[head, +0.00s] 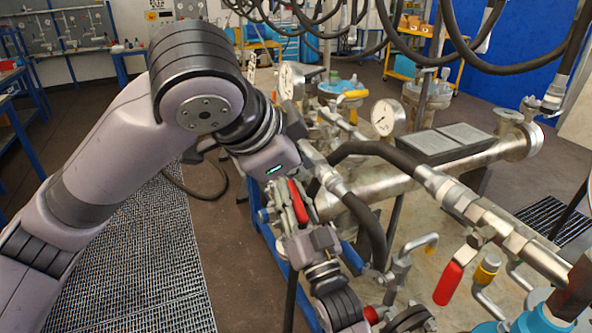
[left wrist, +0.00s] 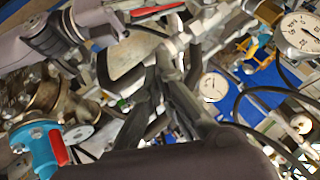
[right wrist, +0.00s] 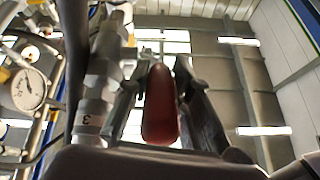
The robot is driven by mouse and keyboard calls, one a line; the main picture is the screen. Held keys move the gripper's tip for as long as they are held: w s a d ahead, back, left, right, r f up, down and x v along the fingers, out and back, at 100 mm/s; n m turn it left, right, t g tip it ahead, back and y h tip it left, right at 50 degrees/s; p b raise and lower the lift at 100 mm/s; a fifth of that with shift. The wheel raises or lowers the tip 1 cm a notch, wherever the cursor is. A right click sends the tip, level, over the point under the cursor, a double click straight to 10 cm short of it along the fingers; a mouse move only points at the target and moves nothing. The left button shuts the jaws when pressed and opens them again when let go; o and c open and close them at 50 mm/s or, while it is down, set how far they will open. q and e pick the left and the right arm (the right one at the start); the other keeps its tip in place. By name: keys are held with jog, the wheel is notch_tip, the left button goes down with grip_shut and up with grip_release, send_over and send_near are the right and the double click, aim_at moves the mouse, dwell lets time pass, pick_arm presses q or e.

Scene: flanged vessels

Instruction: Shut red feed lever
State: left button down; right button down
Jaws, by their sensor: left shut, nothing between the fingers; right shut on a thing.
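A red lever (head: 298,201) stands on the pipework at centre in the head view. My right gripper (head: 295,222) comes up to it from below. In the right wrist view its red handle (right wrist: 160,105) sits upright between my right fingers (right wrist: 163,85), which are shut on it. The lever also shows at the top of the left wrist view (left wrist: 157,10), by my right arm. My left gripper (left wrist: 165,65) is shut and empty among the pipes. In the head view its wrist is just above the red lever and its fingers are mostly hidden.
A pressure gauge (head: 387,117) and a thick silver pipe (head: 440,165) stand right of my grippers. Black hoses hang overhead. Floor grating (head: 130,260) is clear at left.

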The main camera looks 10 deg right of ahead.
pick_arm(q)
send_over(300, 210)
jog(key=s+d, duration=0.2)
notch_tip(300, 210, down, 6)
pick_arm(e)
jog(key=shift+f, duration=0.15)
pick_arm(q)
jog(key=shift+w+a+f, duration=0.25)
jog(key=shift+w+f, duration=0.05)
jog(key=shift+f, duration=0.15)
jog(key=shift+w+a+f, duration=0.2)
jog(key=shift+w+f, duration=0.1)
jog(key=shift+f, duration=0.15)
jog(key=shift+w+a+f, duration=0.2)
jog(key=shift+a+f, duration=0.05)
jog(key=shift+f, duration=0.4)
jog(key=shift+w, duration=0.1)
